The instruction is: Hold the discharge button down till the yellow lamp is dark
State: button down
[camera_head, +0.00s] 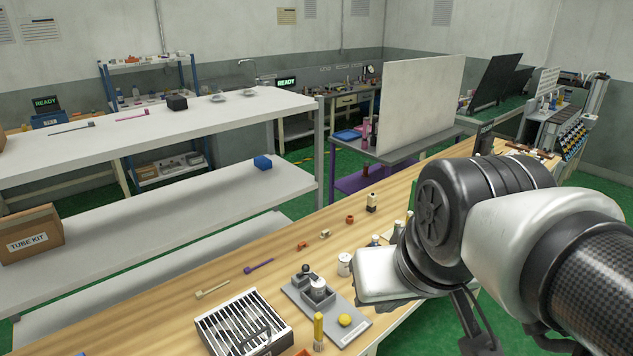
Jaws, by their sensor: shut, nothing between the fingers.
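A grey plate (291,292) lies on the wooden bench, bearing a dark round knob (305,268), a short metal cylinder (318,286) and a yellow dome (345,320) by a small white label. I cannot tell which part is the discharge button, or whether the yellow dome is the lamp and lit. My arm reaches in from the right over the bench. Its white end, toward my gripper (385,285), is just right of the plate and appears apart from it. My gripper is shut and empty; its fingertips are not clearly visible, hidden behind or below the arm.
A yellow post (318,331) stands close to the plate's front. A slatted box (243,325) is to its left, and a white jar (344,264) behind it. Small parts lie along the wooden bench (215,315). A white panel (410,108) stands farther back.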

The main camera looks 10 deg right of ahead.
aim_at(344, 319)
jog(key=i+l+u, duration=0.15)
jog(key=l, duration=0.2)
jog(key=i+l+u, duration=0.15)
jog(key=l, duration=0.25)
jog(key=i+l+u, duration=0.15)
jog(key=l, duration=0.2)
jog(key=l+u, duration=0.1)
jog(key=l, duration=0.3)
